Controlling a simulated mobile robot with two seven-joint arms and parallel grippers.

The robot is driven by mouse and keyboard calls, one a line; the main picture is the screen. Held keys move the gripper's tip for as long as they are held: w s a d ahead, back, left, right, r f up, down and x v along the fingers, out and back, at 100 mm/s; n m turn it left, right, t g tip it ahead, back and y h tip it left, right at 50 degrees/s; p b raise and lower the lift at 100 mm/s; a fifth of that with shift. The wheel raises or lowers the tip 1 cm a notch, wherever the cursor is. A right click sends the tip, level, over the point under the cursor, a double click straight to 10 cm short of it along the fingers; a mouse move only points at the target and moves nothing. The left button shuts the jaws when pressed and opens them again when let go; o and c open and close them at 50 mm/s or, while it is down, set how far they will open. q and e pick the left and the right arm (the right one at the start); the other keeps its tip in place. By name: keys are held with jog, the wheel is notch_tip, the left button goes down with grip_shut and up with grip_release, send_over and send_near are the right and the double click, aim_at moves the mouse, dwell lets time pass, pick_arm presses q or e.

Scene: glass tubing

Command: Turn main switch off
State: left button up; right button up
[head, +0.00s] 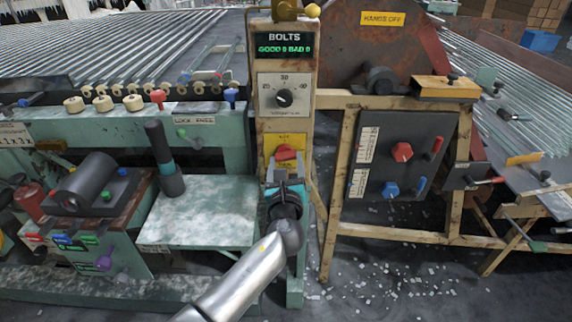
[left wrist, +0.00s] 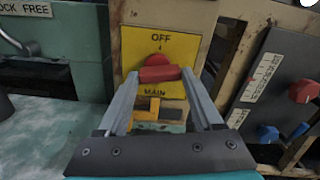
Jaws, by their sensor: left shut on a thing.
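The main switch is a red rotary knob (head: 285,153) on a yellow plate (head: 296,142) low on the beige control post. In the left wrist view the knob (left wrist: 158,72) has a red bar lying about level across the yellow plate (left wrist: 190,46), which reads OFF at the top and MAIN below. My left gripper (head: 286,172) is in front of the knob, and its fingertips (left wrist: 160,76) are shut on the two ends of the red bar. My right gripper does not show in either view.
Above the switch are a dial (head: 284,97) and a BOLTS display (head: 284,45). A dark panel (head: 400,150) with red and blue knobs stands to the right. A pale green worktop (head: 200,215) lies to the left. Small glass bits litter the floor at the right.

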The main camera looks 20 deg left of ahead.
pick_arm(q)
jog(key=n+b, duration=0.1)
jog(key=n, duration=0.3)
jog(key=shift+n, duration=0.3)
jog(key=n+b, duration=0.1)
jog(key=n, duration=0.2)
jog(key=shift+r+n+b, duration=0.1)
jog(key=shift+n+b, duration=0.25)
jog(key=shift+n, duration=0.05)
jog(key=n+b, duration=0.1)
jog(key=n, duration=0.2)
jog(key=shift+a, duration=0.1)
jog(key=shift+a+r+n+b, duration=0.1)
jog(key=shift+n+b, duration=0.7)
jog(key=shift+n, duration=1.3)
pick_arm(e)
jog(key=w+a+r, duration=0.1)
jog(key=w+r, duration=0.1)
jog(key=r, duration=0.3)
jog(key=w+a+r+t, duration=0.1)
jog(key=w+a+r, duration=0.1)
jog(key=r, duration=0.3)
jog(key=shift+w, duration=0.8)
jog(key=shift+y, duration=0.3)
pick_arm(q)
jog(key=o, duration=1.4)
jog(key=shift+c, duration=0.2)
jog(key=shift+s, duration=0.1)
